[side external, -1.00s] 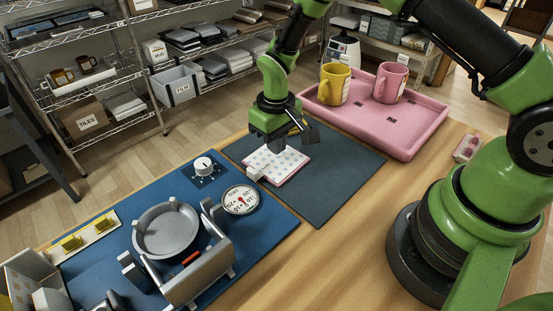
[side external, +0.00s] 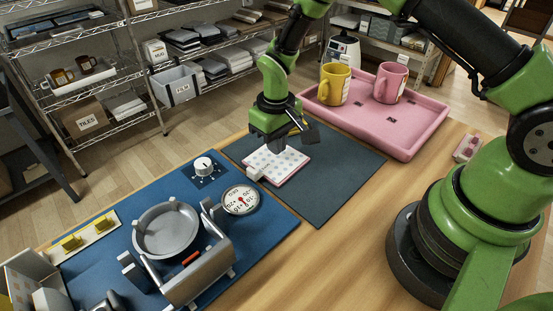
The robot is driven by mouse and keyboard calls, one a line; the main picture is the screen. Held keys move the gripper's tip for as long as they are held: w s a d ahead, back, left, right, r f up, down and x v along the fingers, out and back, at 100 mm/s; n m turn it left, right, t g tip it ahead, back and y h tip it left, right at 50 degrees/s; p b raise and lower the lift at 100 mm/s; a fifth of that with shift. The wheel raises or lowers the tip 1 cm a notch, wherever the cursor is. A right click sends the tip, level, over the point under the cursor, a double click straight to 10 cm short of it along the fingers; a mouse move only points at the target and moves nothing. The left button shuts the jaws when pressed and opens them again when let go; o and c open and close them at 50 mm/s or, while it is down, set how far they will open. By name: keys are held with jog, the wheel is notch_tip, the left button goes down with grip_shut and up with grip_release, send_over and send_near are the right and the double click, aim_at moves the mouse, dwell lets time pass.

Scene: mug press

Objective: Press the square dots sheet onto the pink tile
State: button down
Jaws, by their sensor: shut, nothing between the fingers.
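The square dots sheet (side external: 285,164) is white with small dots and lies flat on the dark grey mat. A thin pink-red edge shows under it, so it appears to lie on the pink tile (side external: 292,178), which is otherwise hidden. My gripper (side external: 278,150) points down with its fingers shut, at the far part of the sheet. It seems to touch the sheet, but the exact contact is hard to see. A small white block (side external: 254,174) sits at the sheet's left corner.
A pink tray (side external: 420,125) holds a yellow mug (side external: 335,85) and a pink mug (side external: 390,82) behind right. A grey mug press (side external: 185,255), a dial gauge (side external: 240,200) and a white knob (side external: 203,166) stand on the blue mat. The dark mat (side external: 335,180) is clear on its right.

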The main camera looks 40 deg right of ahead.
jog(key=shift+f, duration=1.25)
dwell(1.7)
jog(key=shift+r, duration=0.1)
jog(key=shift+r, duration=2.95)
jog(key=s+r+m+t, duration=0.1)
jog(key=s+r, duration=0.2)
jog(key=r, duration=0.5)
jog(key=s+r+m+t, duration=0.1)
jog(key=s+r+t, duration=0.1)
jog(key=r, duration=0.7)
jog(key=s+r+m+t+y, duration=0.2)
jog(key=s+r+t, duration=0.2)
jog(key=s, duration=1.1)
jog(key=shift+s+d+r, duration=0.4)
jog(key=shift+d+r, duration=0.05)
jog(key=shift+r, duration=1.15)
